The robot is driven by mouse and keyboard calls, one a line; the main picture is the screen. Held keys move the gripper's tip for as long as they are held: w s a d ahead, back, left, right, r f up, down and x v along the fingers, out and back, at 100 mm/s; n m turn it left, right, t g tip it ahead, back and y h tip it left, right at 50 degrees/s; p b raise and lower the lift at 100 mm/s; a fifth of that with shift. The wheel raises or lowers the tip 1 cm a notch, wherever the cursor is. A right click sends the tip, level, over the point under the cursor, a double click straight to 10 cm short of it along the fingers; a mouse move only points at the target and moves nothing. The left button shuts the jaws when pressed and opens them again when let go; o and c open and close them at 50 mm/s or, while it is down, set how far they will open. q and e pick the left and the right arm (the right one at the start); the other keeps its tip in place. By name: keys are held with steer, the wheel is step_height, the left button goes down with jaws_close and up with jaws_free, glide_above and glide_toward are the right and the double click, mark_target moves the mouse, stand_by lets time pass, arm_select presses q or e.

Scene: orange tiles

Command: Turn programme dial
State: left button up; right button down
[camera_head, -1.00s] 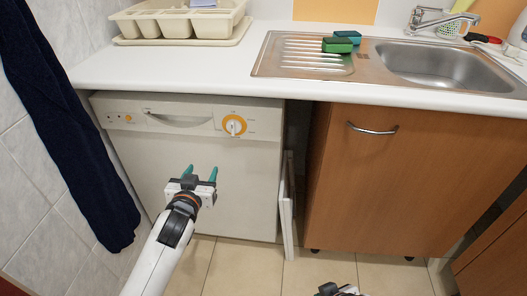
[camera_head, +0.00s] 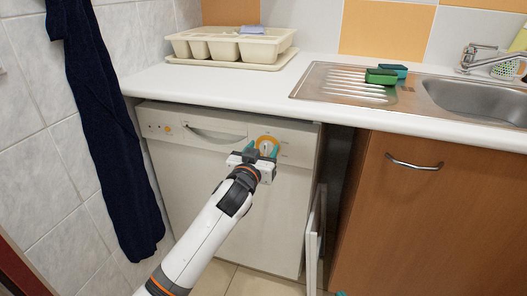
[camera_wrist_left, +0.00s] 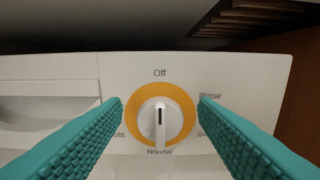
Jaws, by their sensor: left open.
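The programme dial (camera_wrist_left: 161,122) is a white knob with a dark pointer line, set in an orange ring on the white dishwasher panel. In the left wrist view the labels "Off", "Rinse" and "Normal" surround it. In the head view the dial (camera_head: 266,144) is partly hidden by my left gripper (camera_head: 263,153). The teal fingers of my left gripper (camera_wrist_left: 160,120) are open, one on each side of the dial, with nothing between them but the dial in view. I cannot tell how far the fingertips are from the panel.
The dishwasher (camera_head: 190,180) stands under a white worktop (camera_head: 230,95). A cream cutlery tray (camera_head: 235,45), sponges (camera_head: 385,75) and a sink (camera_head: 475,100) are above. A wooden cabinet (camera_head: 420,210) is at right, and a dark towel (camera_head: 105,140) hangs at left.

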arm_select(q)
steer(key=shift+w+d, duration=0.2)
steer(key=shift+w, duration=0.45)
arm_select(e)
steer(key=shift+w+a+r+t, duration=0.15)
steer(key=shift+w+r+t, duration=0.25)
steer(key=shift+r, duration=0.2)
arm_select(q)
steer(key=shift+c, duration=0.5)
